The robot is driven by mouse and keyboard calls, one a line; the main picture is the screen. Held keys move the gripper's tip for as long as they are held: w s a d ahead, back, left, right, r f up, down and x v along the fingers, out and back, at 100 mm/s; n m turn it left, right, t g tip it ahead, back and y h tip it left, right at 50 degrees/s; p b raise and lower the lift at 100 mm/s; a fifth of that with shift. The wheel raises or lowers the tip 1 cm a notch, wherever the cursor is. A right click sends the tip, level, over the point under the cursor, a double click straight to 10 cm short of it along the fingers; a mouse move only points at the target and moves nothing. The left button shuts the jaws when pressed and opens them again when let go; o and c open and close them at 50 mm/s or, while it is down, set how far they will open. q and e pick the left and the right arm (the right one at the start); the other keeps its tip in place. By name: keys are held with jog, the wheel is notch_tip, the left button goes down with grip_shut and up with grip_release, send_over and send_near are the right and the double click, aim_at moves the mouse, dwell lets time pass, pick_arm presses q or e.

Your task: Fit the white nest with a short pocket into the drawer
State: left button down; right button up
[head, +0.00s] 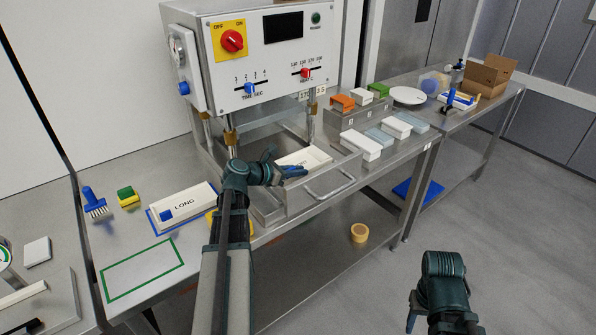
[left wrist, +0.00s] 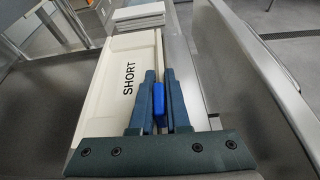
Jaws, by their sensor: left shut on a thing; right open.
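The white nest marked SHORT (left wrist: 115,90) is held at the drawer, and part of it also shows in the head view (head: 312,156). My left gripper (left wrist: 157,92) is shut on the blue tab (left wrist: 158,99) at the nest's side; it shows in the head view (head: 287,172) too. The open metal drawer (head: 318,199) juts from the press with its handle in front. The nest is within or just over the drawer; I cannot tell whether it rests on the floor. My right gripper (head: 428,318) is open and empty, off the bench at lower right.
A white nest marked LONG (head: 188,207) lies on a blue-outlined spot left of the drawer. A green-outlined spot (head: 142,270) is empty. A brush (head: 95,204) and a green-yellow sponge (head: 128,196) lie at far left. White and grey blocks (head: 360,145) stand right of the drawer.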

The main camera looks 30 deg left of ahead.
pick_arm(q)
jog(key=shift+f, duration=0.1)
dwell(0.3)
jog(key=c, duration=0.6)
grip_release()
dwell(0.7)
jog(key=shift+p+v, duration=1.3)
jog(key=shift+v, duration=2.2)
jog(key=p+v, duration=0.5)
jog(key=v, duration=0.8)
jog(key=shift+s+a, duration=0.2)
jog(key=shift+s, duration=0.1)
